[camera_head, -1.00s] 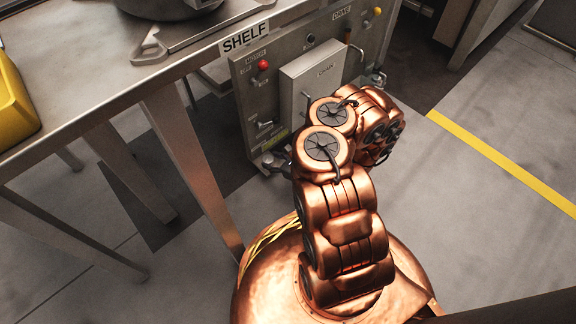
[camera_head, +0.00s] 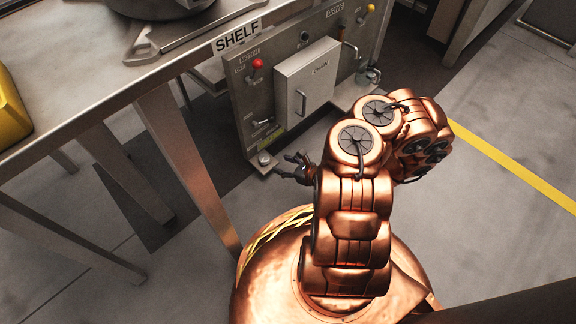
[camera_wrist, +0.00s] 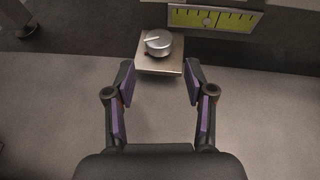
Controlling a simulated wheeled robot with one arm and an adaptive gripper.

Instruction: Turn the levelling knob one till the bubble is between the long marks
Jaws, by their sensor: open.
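A round grey levelling knob (camera_wrist: 158,43) with a pale line on its top sits on a small square foot plate (camera_wrist: 160,66), ahead of my gripper in the wrist view. In the head view my gripper (camera_head: 297,163) is right of the knob (camera_head: 264,158) at the machine's lower corner.
The grey machine panel (camera_head: 240,90) has a red-knobbed lever (camera_head: 257,64) and a raised cover box (camera_head: 305,78). Another foot with a knob (camera_head: 374,74) is at its right end. The shelf table (camera_head: 90,90) and its legs stand left. Open floor lies right.

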